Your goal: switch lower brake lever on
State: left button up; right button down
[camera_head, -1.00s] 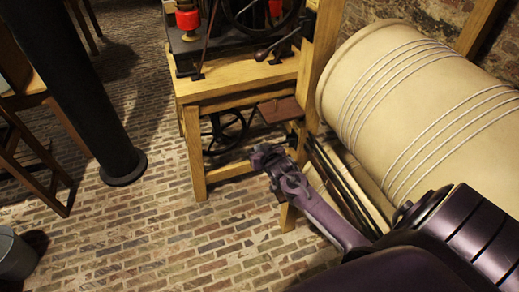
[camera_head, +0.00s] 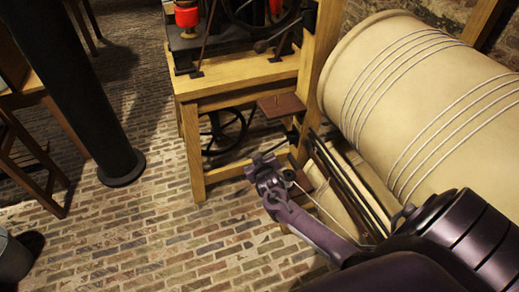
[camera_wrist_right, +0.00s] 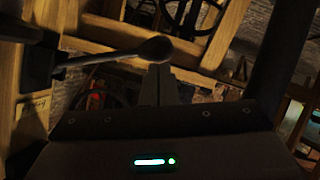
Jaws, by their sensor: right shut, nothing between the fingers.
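A dark lever with a rounded knob (camera_wrist_right: 155,48) runs from the left side of the right wrist view. In the head view a dark rod (camera_head: 274,149), which looks like the lower brake lever, sticks out by the lower right leg of the wooden frame. My right gripper (camera_head: 258,166) is at this rod, shut and empty. Its fingertips (camera_wrist_right: 158,72) show right at the knob in the wrist view; I cannot tell whether they touch it. An upper lever (camera_head: 272,42) sits higher on the machine. My left gripper is not in view.
The wooden machine frame (camera_head: 232,88) stands at the top centre, with a brown plate (camera_head: 282,105) on its right side. A large cream drum (camera_head: 405,85) fills the right. A dark column (camera_head: 85,90) stands at left. The brick floor (camera_head: 130,230) between is clear.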

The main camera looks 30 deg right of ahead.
jog(key=shift+d+f, duration=0.1)
jog(key=shift+f, duration=0.5)
